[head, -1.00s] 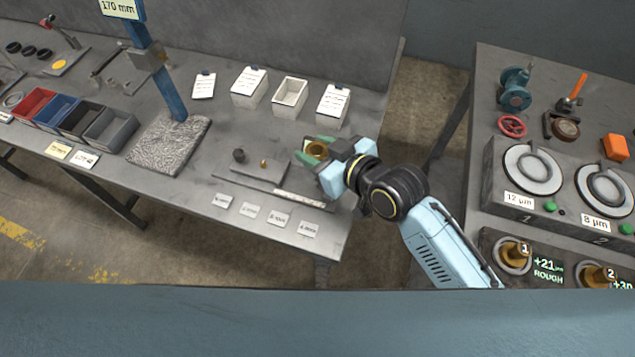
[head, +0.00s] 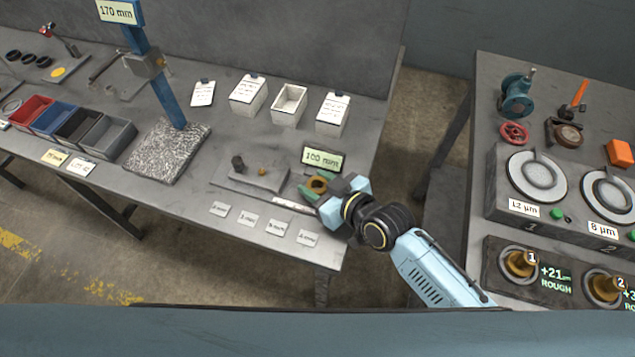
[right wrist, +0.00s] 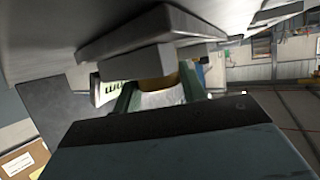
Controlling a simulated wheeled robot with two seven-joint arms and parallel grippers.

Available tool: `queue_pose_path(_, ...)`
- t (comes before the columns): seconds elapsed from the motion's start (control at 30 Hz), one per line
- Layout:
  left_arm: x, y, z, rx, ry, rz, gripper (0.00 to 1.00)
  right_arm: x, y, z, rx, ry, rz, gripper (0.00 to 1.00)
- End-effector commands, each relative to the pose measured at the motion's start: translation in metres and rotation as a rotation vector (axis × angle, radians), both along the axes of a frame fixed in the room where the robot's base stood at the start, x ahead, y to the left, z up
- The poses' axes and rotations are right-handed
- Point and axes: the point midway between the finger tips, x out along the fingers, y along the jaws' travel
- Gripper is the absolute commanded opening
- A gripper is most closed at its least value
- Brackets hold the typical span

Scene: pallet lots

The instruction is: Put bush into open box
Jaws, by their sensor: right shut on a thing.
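The bush (head: 317,183) is a short brass ring. My right gripper (head: 315,185) is shut on it, close beside the right end of a low grey fixture block. The right wrist view also shows the bush (right wrist: 158,90) between the two green fingers, partly hidden by the wrist. The open box (head: 284,118) is a small white box with no lid at the back of the left bench, behind and to the left of the gripper. My left gripper is not in view.
White boxes with paper labels on top, one left (head: 243,103) and one right (head: 328,126), flank the open box. A "100 mm" display (head: 322,158) stands just behind the gripper. The fixture block (head: 245,180) carries small parts. Bench surface between block and boxes is clear.

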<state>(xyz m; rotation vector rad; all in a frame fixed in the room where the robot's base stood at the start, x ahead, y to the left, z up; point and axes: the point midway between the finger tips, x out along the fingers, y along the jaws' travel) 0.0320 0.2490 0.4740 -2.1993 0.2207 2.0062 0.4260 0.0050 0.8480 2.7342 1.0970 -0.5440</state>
Motion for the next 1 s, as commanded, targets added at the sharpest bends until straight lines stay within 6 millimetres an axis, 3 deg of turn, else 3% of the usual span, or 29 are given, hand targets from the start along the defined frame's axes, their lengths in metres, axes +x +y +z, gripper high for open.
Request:
queue_pose_path(0.17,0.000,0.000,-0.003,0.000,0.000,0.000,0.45,0.000,0.000,-0.004,0.000,-0.001,0.000,0.14)
queue_pose_path(0.2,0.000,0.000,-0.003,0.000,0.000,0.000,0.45,0.000,0.000,-0.004,-0.001,0.000,0.000,0.47)
queue_pose_path(0.33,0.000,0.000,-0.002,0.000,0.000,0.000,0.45,0.000,0.000,-0.004,-0.001,0.001,0.000,0.63)
queue_pose_path(0.77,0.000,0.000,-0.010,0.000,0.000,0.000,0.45,0.000,0.000,-0.005,0.002,0.000,-0.002,0.63)
queue_pose_path(1.0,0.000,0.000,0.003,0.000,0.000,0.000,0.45,-0.037,-0.033,0.015,-0.004,0.000,0.003,0.63)
